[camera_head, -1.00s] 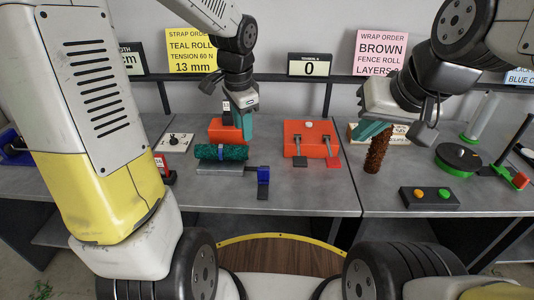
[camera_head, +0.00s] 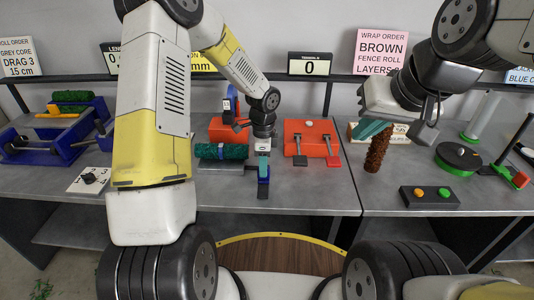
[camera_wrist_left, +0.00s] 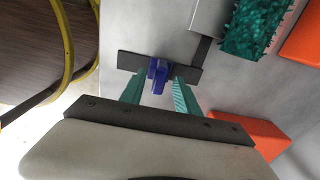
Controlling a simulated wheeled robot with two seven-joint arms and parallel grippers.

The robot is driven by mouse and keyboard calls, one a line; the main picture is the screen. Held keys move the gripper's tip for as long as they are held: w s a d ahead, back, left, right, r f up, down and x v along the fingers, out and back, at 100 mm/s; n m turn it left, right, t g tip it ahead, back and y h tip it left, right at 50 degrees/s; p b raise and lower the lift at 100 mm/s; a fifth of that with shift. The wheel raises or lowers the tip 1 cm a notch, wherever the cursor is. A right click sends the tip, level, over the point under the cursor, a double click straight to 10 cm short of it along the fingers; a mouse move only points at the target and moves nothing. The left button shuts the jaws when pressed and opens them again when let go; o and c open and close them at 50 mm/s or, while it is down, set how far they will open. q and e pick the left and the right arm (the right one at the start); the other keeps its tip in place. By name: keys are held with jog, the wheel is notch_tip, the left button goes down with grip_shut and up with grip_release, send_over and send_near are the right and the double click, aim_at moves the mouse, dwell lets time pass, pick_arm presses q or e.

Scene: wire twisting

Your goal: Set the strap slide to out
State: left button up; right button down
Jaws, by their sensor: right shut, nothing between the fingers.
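The strap slide is a blue upright handle (camera_head: 263,188) at the front of the strap station, on a dark bar that joins the grey base (camera_head: 218,165). The teal roll (camera_head: 222,151) lies on that base. My left gripper (camera_head: 263,166) is over the handle, pointing down. In the left wrist view its two teal fingers (camera_wrist_left: 158,84) are apart, with the blue handle (camera_wrist_left: 157,66) between their tips; I cannot tell whether they touch it. My right gripper (camera_head: 366,131) is shut and empty above the right table, near the brown roll (camera_head: 376,154).
Orange blocks (camera_head: 306,137) stand behind and right of the slide. A button box (camera_head: 430,197) and a green-rimmed disc (camera_head: 458,158) are on the right table. A blue fixture (camera_head: 42,150) and a dial card (camera_head: 90,179) are at left.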

pick_arm(q)
jog(key=shift+f, duration=0.65)
grip_shut()
jog(key=shift+r, duration=0.1)
dwell(0.9)
